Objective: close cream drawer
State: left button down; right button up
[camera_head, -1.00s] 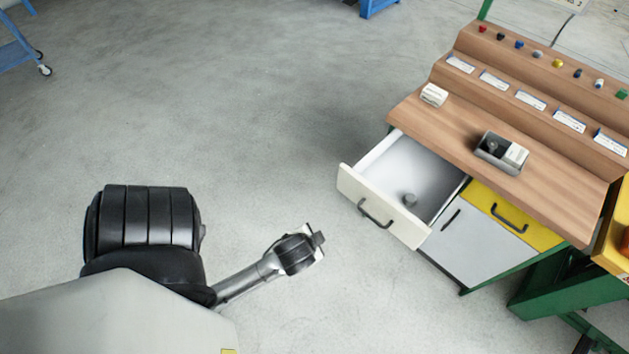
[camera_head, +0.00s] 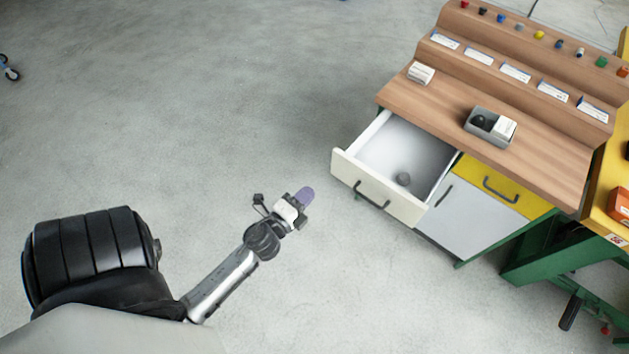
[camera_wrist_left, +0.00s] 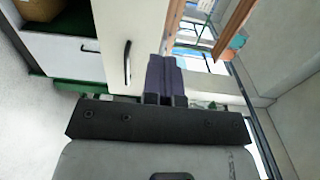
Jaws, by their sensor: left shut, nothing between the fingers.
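The cream drawer (camera_head: 378,187) is pulled out from the left end of the wooden workbench (camera_head: 510,125). In the left wrist view the shut purple-grey fingers (camera_wrist_left: 164,78) show beside a cream front (camera_wrist_left: 117,45) with a dark handle (camera_wrist_left: 127,62). My right gripper is not in view.
A yellow drawer (camera_head: 503,186) and a grey door (camera_head: 475,215) sit right of the open drawer. A grey bin (camera_head: 490,127) and a white box (camera_head: 421,73) stand on the benchtop.

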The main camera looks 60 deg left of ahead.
aim_at(341, 158)
pick_arm(q)
jog(key=x, duration=1.1)
jog(key=shift+w+a+b, duration=0.1)
jog(key=shift+w+b, duration=0.05)
jog(key=shift+b, duration=0.15)
jog(key=shift+w+a, duration=0.2)
jog(key=shift+w, duration=0.5)
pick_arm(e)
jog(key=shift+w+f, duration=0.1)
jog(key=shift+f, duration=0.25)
